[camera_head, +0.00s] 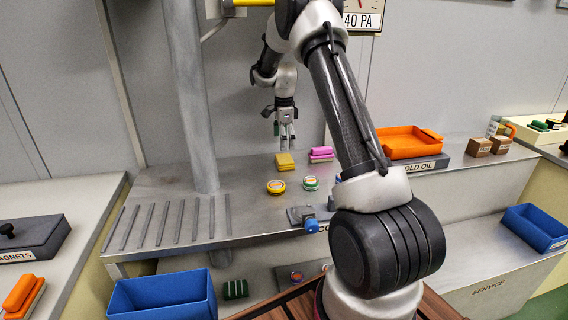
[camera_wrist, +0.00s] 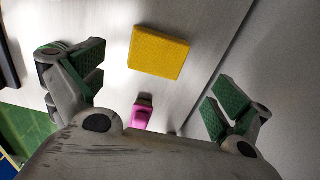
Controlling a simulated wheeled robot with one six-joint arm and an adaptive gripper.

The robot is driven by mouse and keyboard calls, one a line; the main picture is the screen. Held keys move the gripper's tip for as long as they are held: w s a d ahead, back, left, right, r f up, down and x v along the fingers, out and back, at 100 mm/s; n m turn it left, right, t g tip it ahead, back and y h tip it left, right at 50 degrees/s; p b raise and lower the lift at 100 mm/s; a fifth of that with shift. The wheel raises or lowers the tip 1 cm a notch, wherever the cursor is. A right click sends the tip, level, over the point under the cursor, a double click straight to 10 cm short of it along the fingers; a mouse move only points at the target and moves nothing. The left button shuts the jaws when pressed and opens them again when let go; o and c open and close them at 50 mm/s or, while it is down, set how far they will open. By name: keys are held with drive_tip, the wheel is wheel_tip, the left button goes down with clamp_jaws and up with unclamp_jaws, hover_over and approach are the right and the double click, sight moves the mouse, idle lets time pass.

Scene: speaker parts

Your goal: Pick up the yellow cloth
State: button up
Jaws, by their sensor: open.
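The yellow cloth (camera_head: 285,161) lies on the metal bench near the wall in the head view. In the wrist view the yellow cloth (camera_wrist: 159,52) is a flat, folded-looking square, lying between and beyond the green-padded fingers. My gripper (camera_head: 285,143) hangs pointing down above the cloth, with a gap between. It also shows in the wrist view (camera_wrist: 158,92), with its fingers wide apart and nothing between them.
A pink item (camera_head: 321,154) lies close to the cloth's right. Two small round tins (camera_head: 276,187) (camera_head: 311,184) stand in front. An orange tray (camera_head: 406,142) is farther right. A grey post (camera_head: 190,95) rises on the left, beside bench slots. The wall is close behind.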

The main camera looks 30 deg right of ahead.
sight(285, 158)
drive_tip(key=f, duration=0.7)
drive_tip(key=shift+s+f, duration=0.25)
drive_tip(key=shift+s, duration=0.05)
drive_tip(key=c, duration=1.1)
drive_tip(key=shift+o, duration=0.2)
drive_tip(key=shift+r, duration=0.1)
wheel_tip(285, 158, up, 10)
